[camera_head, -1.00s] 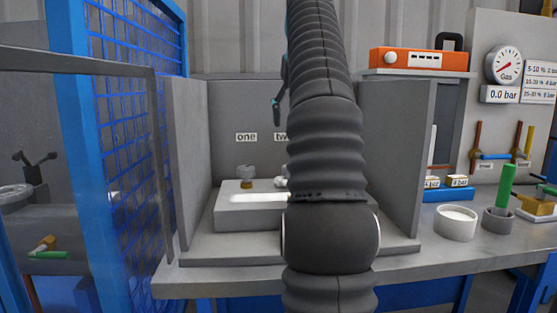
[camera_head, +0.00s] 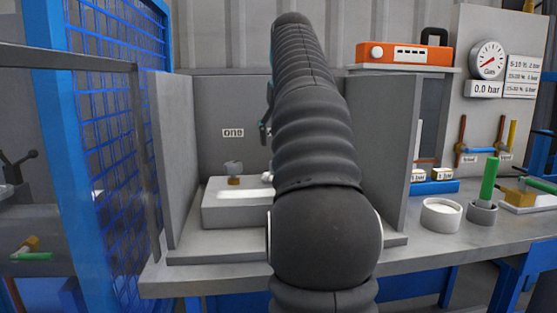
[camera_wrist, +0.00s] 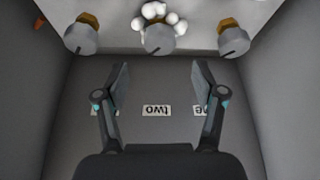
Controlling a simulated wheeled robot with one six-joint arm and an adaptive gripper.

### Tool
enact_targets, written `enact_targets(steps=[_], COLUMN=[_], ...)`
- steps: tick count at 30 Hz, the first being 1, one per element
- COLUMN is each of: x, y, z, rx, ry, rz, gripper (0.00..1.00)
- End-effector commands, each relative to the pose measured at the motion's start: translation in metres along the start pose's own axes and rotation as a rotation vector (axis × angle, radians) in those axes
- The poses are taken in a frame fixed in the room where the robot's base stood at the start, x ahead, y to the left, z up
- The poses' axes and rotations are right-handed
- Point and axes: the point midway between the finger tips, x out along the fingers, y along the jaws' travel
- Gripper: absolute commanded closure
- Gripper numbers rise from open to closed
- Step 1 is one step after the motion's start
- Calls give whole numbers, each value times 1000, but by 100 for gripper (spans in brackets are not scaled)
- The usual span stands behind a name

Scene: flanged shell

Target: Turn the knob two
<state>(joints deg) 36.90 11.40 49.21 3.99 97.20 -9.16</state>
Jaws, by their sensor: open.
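In the wrist view, knob two (camera_wrist: 159,38) is a grey round knob with a pointer line. It sits at the top middle, with a cluster of white rounded lobes (camera_wrist: 150,12) around its far side. The label "two" (camera_wrist: 157,111) appears upside down on the grey wall. My gripper (camera_wrist: 160,66) is open and empty. Its fingers point toward the knob from either side, with a visible gap to it in the picture. In the head view my arm hides knob two and its label; part of a white lobe (camera_head: 265,174) shows beside it.
A grey knob with a brass base (camera_head: 233,168) stands under label "one" (camera_head: 233,132). The wrist view shows other knobs left (camera_wrist: 81,38) and right (camera_wrist: 233,41). Grey side walls (camera_head: 172,160) enclose the box (camera_head: 235,212). A blue mesh fence (camera_head: 112,120) stands left.

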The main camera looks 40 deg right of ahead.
Motion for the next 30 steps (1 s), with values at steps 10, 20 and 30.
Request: enact_targets(steps=[10,20,30], x=[52,69,69], y=[0,0,0], z=[1,0,0], rx=[1,1,1], ry=[-2,0,0], rz=[0,0,0], gripper=[31,31,68])
